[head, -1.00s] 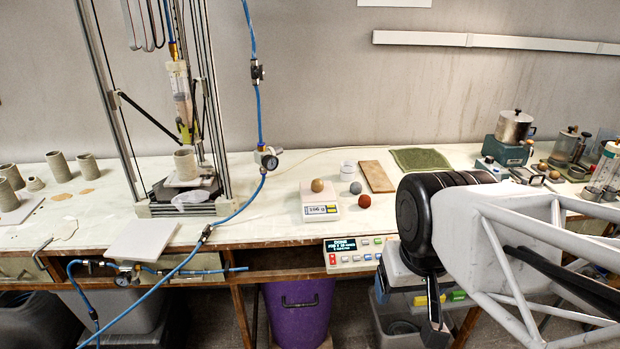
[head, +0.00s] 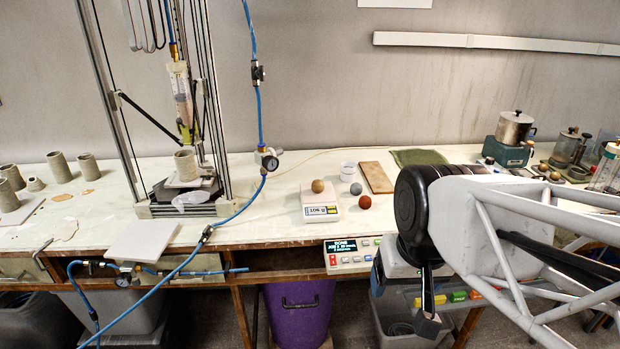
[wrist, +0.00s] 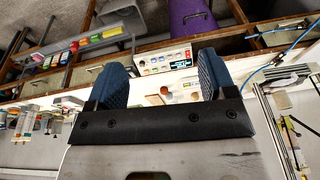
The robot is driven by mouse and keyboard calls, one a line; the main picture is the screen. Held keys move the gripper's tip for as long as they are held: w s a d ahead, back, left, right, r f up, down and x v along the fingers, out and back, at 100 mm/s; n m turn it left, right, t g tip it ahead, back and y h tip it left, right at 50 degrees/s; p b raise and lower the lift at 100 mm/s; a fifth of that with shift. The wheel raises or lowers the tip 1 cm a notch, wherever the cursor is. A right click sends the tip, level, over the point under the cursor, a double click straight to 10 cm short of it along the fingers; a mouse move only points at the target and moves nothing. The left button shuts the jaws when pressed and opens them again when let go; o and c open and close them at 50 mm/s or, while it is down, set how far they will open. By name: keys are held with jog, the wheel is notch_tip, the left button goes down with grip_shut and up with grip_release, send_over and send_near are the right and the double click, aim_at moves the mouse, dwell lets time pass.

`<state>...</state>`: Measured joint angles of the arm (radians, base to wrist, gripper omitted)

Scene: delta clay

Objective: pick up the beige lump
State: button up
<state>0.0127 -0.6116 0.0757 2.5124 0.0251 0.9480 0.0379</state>
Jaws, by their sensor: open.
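The beige lump (head: 318,186) is a small round ball resting on top of a white digital scale (head: 321,210) on the bench. My gripper (head: 430,322) hangs at the front of the bench, to the right of the scale and well apart from it. In the wrist view my gripper (wrist: 162,75) is open, with its two blue pads spread and nothing between them. The red-brown ball (wrist: 164,90) and the scale region show beyond the gap between the pads; the lump is too small there to make out surely.
Right of the scale lie a red-brown ball (head: 365,202), a grey ball (head: 356,188), a white cup (head: 348,171) and a wooden board (head: 376,177). A frame printer with blue hoses (head: 263,130) stands left. A control box (head: 352,255) sits at the front edge.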

jog(key=w+a+m+g+y, duration=0.1)
jog(key=w+a+m+y, duration=0.15)
jog(key=w, duration=0.55)
jog(key=w+a+m+g+y, duration=0.1)
jog(key=w+m+y, duration=0.1)
jog(key=w+m, duration=0.35)
jog(key=m+t+y, duration=0.5)
jog(key=m+y, duration=0.3)
jog(key=m, duration=0.6)
send_near(318, 186)
jog(key=w, duration=0.2)
jog(key=a, duration=0.1)
jog(key=shift+w+f, duration=0.25)
jog(key=shift+w, duration=0.15)
jog(key=shift+x, duration=1.25)
jog(key=shift+a+g, duration=0.1)
jog(key=shift+g, duration=0.2)
